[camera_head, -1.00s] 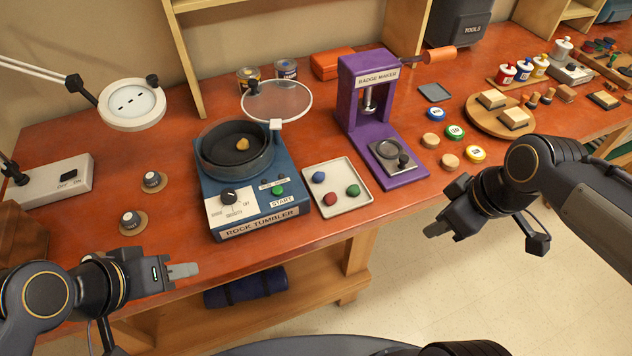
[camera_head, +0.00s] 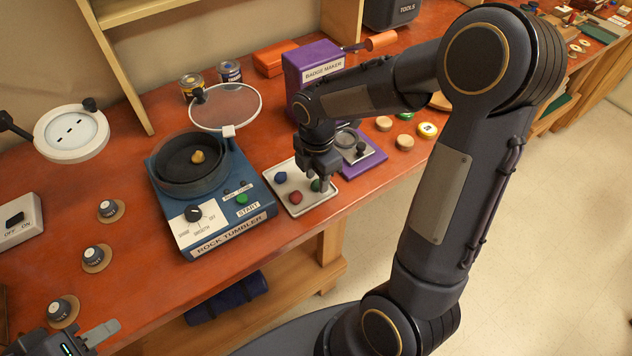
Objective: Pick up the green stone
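The green stone (camera_head: 316,185) lies in the white tray (camera_head: 297,209), towards its right side, and is partly hidden by my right gripper. My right gripper (camera_head: 322,186) points down over the tray with its fingertips right at the green stone. I cannot tell whether the fingers are apart or closed on it. My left gripper (camera_head: 101,334) is low at the left, past the table's front edge and away from the tray; its finger opening is not clear.
A blue stone (camera_head: 281,177) and a red stone (camera_head: 295,197) lie in the tray beside the green one. The purple badge maker (camera_head: 305,75) stands behind my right gripper.

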